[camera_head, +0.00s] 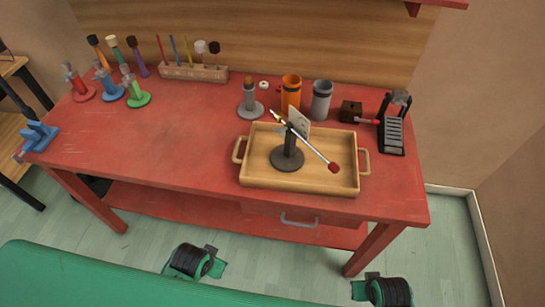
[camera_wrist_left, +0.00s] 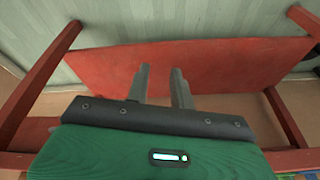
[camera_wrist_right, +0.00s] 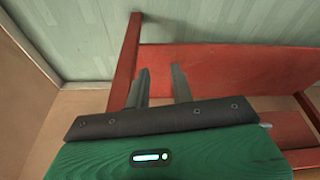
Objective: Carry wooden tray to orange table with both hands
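A light wooden tray (camera_head: 254,165) with a handle at each short end lies near the front right of a red-topped table (camera_head: 180,150) in the head view. A dark round-based stand (camera_head: 287,158) with a pale plate and a red-tipped stick (camera_head: 318,155) is in it. No clearly orange table shows. In the left wrist view my left gripper (camera_wrist_left: 160,75) is open and empty, its two fingers apart. In the right wrist view my right gripper (camera_wrist_right: 161,75) is also open and empty. In the head view, parts of both my arms show below the table's front, apart from the tray; the fingertips cannot be made out.
A peg rack (camera_head: 193,73) and several coloured clamps are at the left. The table's middle left is clear.

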